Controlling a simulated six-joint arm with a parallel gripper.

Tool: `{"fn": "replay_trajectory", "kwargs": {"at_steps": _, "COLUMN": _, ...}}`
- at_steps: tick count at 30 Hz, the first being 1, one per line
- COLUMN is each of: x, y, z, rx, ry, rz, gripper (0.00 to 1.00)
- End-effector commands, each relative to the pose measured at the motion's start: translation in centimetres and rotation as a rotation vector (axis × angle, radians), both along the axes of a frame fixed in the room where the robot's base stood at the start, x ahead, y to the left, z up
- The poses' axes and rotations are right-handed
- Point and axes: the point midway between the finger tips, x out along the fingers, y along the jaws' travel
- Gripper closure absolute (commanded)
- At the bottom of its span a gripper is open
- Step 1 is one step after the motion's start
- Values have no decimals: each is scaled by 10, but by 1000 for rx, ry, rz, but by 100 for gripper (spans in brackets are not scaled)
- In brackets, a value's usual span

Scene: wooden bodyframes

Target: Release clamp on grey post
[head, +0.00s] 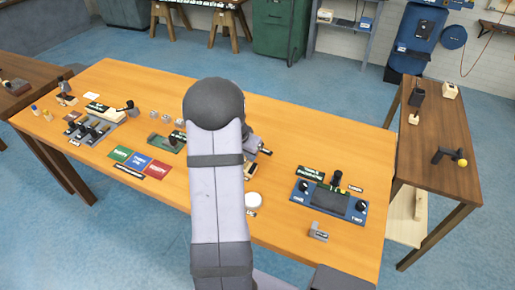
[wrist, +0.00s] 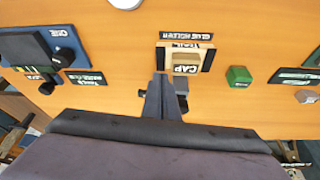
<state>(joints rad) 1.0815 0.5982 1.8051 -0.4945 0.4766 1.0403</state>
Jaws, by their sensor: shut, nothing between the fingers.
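My gripper (wrist: 161,84) is shut and empty in the wrist view, its fingers pointing at the near side of a wooden frame marked CAP. A small grey upright piece (wrist: 181,84) shows just right of the fingers, with a black knob-like end below it. It may be the grey post with its clamp, but I cannot tell. It looks close to the fingers; I cannot tell whether they touch. Another dark end shows left of the fingers. In the head view my own arm hides most of this area, and the fingertips are not clear there.
The wooden frame (wrist: 205,58) stands by a GLUE HOLDER label. A green block (wrist: 239,76) is to its right. A blue fixture with black knobs (head: 351,213), a white disc (head: 253,200) and a small grey block (head: 318,231) stand on the table's right half. Black levers (head: 88,129) are at left.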

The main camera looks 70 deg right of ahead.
Motion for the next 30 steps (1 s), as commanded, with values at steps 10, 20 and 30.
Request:
{"fn": "replay_trajectory", "kwargs": {"at_steps": 10, "x": -5, "y": -32, "z": -18, "rx": 0, "ry": -1, "rz": -2, "gripper": 100}}
{"fn": "replay_trajectory", "kwargs": {"at_steps": 20, "x": -7, "y": -48, "z": -20, "rx": -1, "ry": 0, "rz": 0, "gripper": 100}}
{"fn": "replay_trajectory", "kwargs": {"at_steps": 30, "x": -7, "y": -49, "z": -21, "rx": -1, "ry": 0, "rz": 0, "gripper": 100}}
